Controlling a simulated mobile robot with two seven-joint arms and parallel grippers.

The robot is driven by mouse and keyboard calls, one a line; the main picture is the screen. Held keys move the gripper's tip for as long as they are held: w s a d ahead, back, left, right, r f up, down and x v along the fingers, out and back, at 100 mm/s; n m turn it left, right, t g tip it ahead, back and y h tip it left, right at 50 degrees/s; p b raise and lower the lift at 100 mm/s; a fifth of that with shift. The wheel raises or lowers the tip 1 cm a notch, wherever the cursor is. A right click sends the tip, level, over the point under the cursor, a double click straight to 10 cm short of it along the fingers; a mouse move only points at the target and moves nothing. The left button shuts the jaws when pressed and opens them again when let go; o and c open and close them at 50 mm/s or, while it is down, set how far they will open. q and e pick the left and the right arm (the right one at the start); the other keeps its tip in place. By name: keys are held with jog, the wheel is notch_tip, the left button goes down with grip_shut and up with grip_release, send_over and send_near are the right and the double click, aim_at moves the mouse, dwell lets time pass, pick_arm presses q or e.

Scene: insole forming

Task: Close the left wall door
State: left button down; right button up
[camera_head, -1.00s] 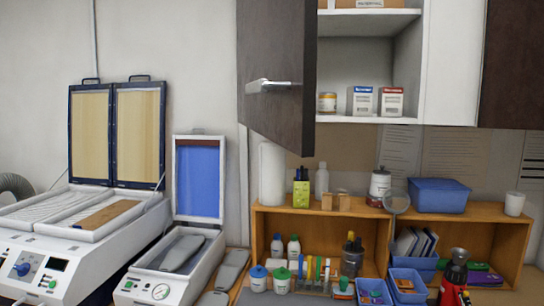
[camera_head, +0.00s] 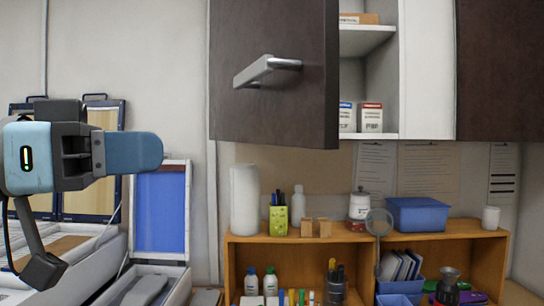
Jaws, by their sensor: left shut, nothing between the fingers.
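The left wall door (camera_head: 235,105) is a dark brown cabinet door with a pale metal bar handle (camera_head: 268,68). It stands partly open, hinged at its left, with its free edge toward me. The white cabinet interior (camera_head: 368,45) shows to the right of that edge. My left gripper (camera_head: 150,153) comes in from the left, its fingers shut and empty, pointing right. In the picture it is left of and below the handle, apart from the door. My right gripper is not in view.
Small boxes (camera_head: 371,117) stand on the cabinet shelf. A dark closed door (camera_head: 500,70) is at the right. Below is a wooden shelf unit (camera_head: 300,240) with a paper roll (camera_head: 244,200), bottles and a blue bin (camera_head: 418,214). Equipment with a blue panel (camera_head: 160,210) stands behind my gripper.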

pick_arm(q)
jog(key=p, duration=0.3)
send_near(295, 145)
jog(key=x, duration=0.6)
jog(key=shift+w+d+r, duration=0.1)
jog(key=shift+w+d, duration=0.05)
jog(key=shift+d, duration=0.15)
jog(key=shift+w+d, duration=0.2)
jog(key=shift+d, duration=0.2)
